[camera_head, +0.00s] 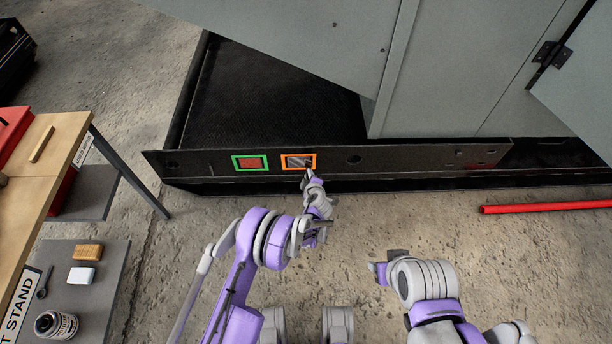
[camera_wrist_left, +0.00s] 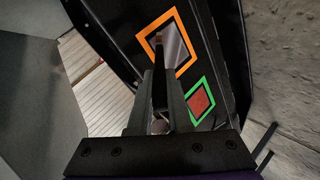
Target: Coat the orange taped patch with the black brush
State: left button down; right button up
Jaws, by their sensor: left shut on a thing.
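The orange taped patch (camera_head: 298,161) is on the front face of the dark steel base rail, with a greyish surface inside its tape. It also shows in the left wrist view (camera_wrist_left: 181,48). My left gripper (camera_head: 312,183) is shut on the black brush (camera_head: 308,168) just in front of the patch's lower right. In the left wrist view the brush (camera_wrist_left: 160,92) runs between the fingers toward the orange frame; its tip overlaps the patch, but I cannot tell whether it touches. My right gripper (camera_head: 378,270) is low and away from the rail; its jaws are unclear.
A green taped patch (camera_head: 250,163) with a reddish surface lies left of the orange one. A grey cabinet (camera_head: 450,70) stands above the rail. A red tube (camera_head: 545,207) lies on the floor. A wooden-topped table (camera_head: 50,160) and a grey stand (camera_head: 95,300) are at left.

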pick_arm(q)
jog(key=shift+s+a, duration=0.1)
jog(key=shift+a, duration=0.35)
jog(key=a, duration=0.5)
jog(key=shift+a, duration=0.1)
dwell(1.2)
jog(key=shift+s, duration=2.95)
